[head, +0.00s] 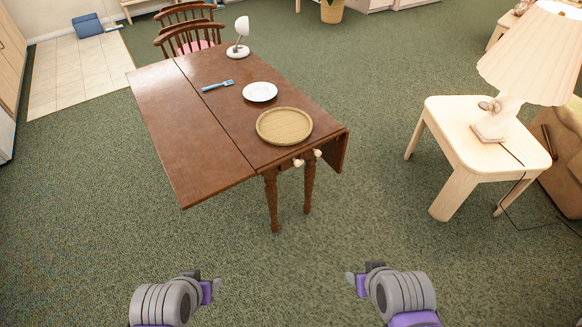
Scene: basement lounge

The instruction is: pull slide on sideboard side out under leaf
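A dark brown drop-leaf table (215,125) stands on turned legs ahead of me. Its left leaf (180,140) is up and level with the top; its right leaf (338,152) hangs down. Two pale knobs show at the near end under the top, a left knob (298,162) and a right knob (318,153). The slides behind them are hidden under the top. My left gripper (216,286) and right gripper (350,281) are low in the view, well short of the table and touching nothing there. Their finger gaps are not clear.
On the table are a round wooden tray (284,126), a white plate (260,92), a blue fork-like utensil (218,86) and a white lamp (239,40). A wooden chair (190,38) stands behind. A pale side table (460,112) with a lamp stands right. Carpet before the table is clear.

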